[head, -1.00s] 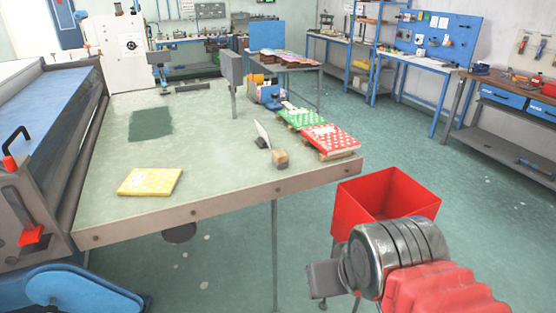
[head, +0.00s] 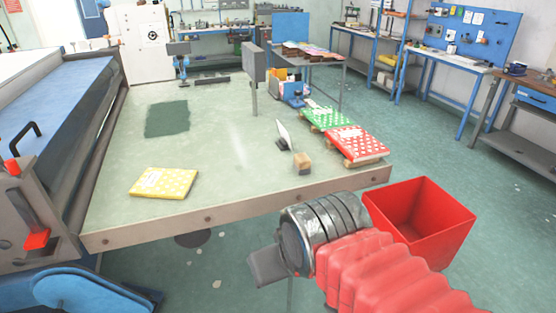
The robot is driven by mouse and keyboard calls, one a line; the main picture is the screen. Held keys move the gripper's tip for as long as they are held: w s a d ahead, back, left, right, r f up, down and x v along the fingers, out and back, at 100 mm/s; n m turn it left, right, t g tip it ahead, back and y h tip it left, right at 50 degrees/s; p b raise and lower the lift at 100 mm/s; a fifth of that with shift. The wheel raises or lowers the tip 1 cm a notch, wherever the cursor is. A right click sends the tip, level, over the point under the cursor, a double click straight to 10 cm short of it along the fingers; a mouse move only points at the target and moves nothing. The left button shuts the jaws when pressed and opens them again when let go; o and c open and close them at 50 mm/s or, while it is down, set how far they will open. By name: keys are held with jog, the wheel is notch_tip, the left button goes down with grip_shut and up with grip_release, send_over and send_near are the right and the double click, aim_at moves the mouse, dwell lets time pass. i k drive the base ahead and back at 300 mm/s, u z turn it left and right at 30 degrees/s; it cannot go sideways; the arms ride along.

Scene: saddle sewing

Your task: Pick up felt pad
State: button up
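A dark green flat rectangle (head: 167,118), which looks like the felt pad, lies on the pale worktable (head: 215,165) toward its far left. A yellow pad-like item with white dots (head: 163,183) lies near the table's front left corner; I cannot tell its material. My gripper (head: 266,266) is at the end of my arm, in front of the table's front edge and apart from both items. Only a grey block-like end of it shows. Its fingers cannot be made out, and I see nothing held in it.
A red open bin (head: 420,222) stands right of the table, beside my arm. Red (head: 357,144) and green (head: 325,118) dotted packets lie along the table's right edge. A small wooden block (head: 302,163) and a grey post (head: 254,88) stand on the table. A blue-topped machine (head: 60,110) borders its left.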

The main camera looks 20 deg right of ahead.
aim_at(301, 163)
jog(key=u, duration=0.25)
jog(key=i, duration=1.15)
jog(key=z, duration=0.45)
